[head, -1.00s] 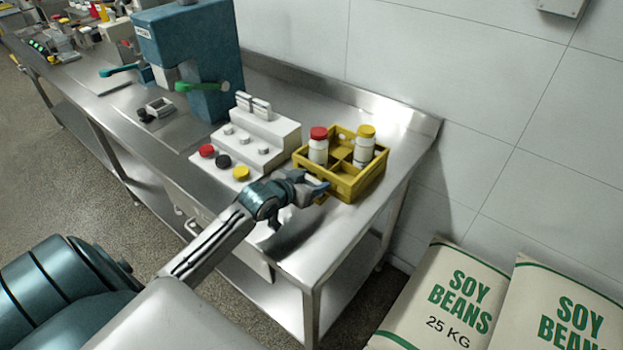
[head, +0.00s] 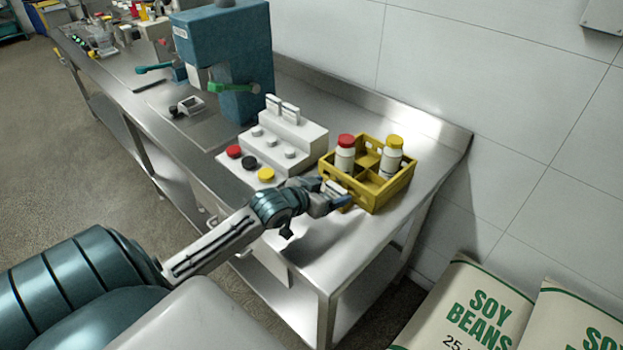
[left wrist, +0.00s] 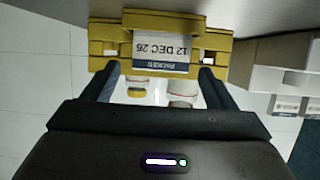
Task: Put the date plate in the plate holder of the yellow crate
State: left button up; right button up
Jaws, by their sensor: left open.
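The yellow crate (head: 373,198) stands at the right end of the steel table. The date plate (left wrist: 161,52) is white with a dark blue band and reads "12 DEC 26", upside down in the left wrist view. It is at the plate holder (left wrist: 165,20) on the crate's near wall, one edge seeming to sit behind the yellow lip. A bit of the plate shows in the head view (head: 335,187). My left gripper (left wrist: 158,80) is open, its fingers on either side of the plate with gaps between. It is close to the crate in the head view (head: 338,198). My right gripper is out of view.
A red-capped bottle (head: 345,155) and a yellow-capped bottle (head: 391,158) stand in the crate. A white stepped block (head: 290,135) with knobs and two upright plates (head: 282,108) is left of it. A blue mill (head: 225,60) stands farther left. Soy bean sacks (head: 478,312) lie below right.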

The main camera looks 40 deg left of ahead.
pick_arm(q)
jog(key=v, duration=0.7)
jog(key=shift+p, duration=0.3)
jog(key=shift+v, duration=0.85)
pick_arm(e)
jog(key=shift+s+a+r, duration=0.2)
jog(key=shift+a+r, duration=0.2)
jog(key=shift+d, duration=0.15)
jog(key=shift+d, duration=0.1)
